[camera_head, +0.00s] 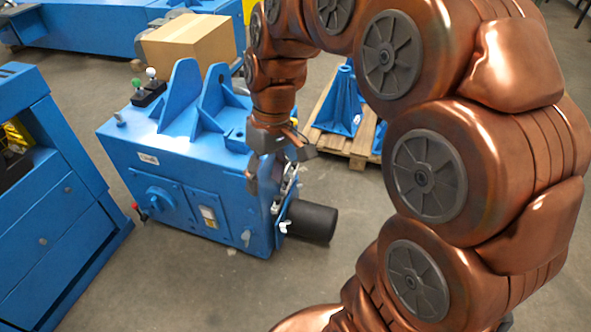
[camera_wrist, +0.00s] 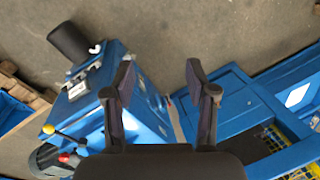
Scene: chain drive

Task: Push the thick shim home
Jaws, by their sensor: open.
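The blue machine (camera_head: 185,165) stands on the floor left of centre in the head view. On its right end is a narrow metal assembly (camera_head: 288,187), partly behind my gripper (camera_head: 278,168). A black cylindrical motor (camera_head: 312,221) sticks out below it. In the wrist view the motor (camera_wrist: 70,40) and the metal assembly (camera_wrist: 78,90) are at the upper left. My gripper (camera_wrist: 160,74) is open and empty, its two fingers apart with floor and the blue machine's edge behind them. It hangs above or beside the machine's right end; contact cannot be told. I cannot make out the thick shim.
A blue cabinet (camera_head: 50,215) stands at the left, with a floor gap before the machine. A cardboard box (camera_head: 188,40) sits behind it. A wooden pallet (camera_head: 340,142) with blue brackets (camera_head: 340,105) lies behind the motor. Floor (camera_head: 215,290) in front is clear.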

